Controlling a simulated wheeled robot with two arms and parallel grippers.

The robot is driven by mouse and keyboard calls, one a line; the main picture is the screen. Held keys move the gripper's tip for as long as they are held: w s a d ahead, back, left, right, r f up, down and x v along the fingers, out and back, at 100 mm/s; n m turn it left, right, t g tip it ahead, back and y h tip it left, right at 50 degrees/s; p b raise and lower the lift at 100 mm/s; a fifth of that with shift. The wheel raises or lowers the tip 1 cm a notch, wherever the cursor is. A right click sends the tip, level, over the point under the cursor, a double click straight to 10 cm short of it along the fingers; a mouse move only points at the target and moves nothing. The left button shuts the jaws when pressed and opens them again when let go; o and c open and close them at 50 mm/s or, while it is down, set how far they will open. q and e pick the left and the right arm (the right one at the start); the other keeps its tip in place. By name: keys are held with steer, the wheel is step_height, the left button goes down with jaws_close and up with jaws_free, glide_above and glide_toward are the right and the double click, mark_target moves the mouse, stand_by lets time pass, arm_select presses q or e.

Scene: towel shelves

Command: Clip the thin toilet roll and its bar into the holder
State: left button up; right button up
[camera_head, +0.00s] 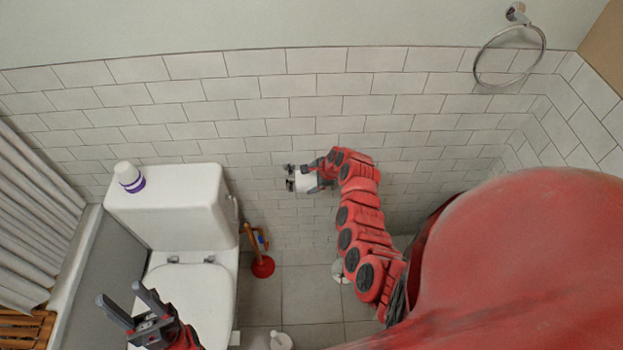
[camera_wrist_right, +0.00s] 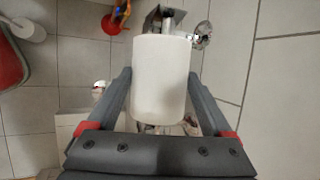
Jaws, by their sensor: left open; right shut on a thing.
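The thin white toilet roll (camera_head: 303,184) is at the tiled wall in the head view, partly hidden by my right gripper (camera_head: 312,181). In the right wrist view the roll (camera_wrist_right: 160,78) lies lengthwise between the two fingers of my right gripper (camera_wrist_right: 160,74), which is shut on it. The metal holder (camera_head: 289,185) is at the roll's left in the head view. In the wrist view, holder metal (camera_wrist_right: 202,36) shows by the roll's far end. I cannot tell whether the bar is seated in it; the bar is mostly hidden. My left gripper (camera_head: 120,294) is open and empty beside the toilet.
The toilet (camera_head: 165,215) stands at left, with a white and purple bottle (camera_head: 128,177) on its tank. A red plunger (camera_head: 262,266) stands between toilet and holder. A white item (camera_head: 281,341) is on the floor. A towel ring (camera_head: 510,55) hangs upper right.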

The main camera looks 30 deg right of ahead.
steer(key=shift+a+f+b, duration=0.1)
steer(key=shift+f+b, duration=0.55)
steer(key=shift+f, duration=0.1)
stand_by(1.1)
steer(key=shift+f+b, duration=0.6)
steer(key=shift+f, duration=0.1)
stand_by(0.9)
steer(key=o, duration=1.2)
steer(key=p+v, duration=0.2)
steer(key=v, duration=1.5)
steer(key=shift+r, duration=0.2)
steer(key=shift+s, duration=0.1)
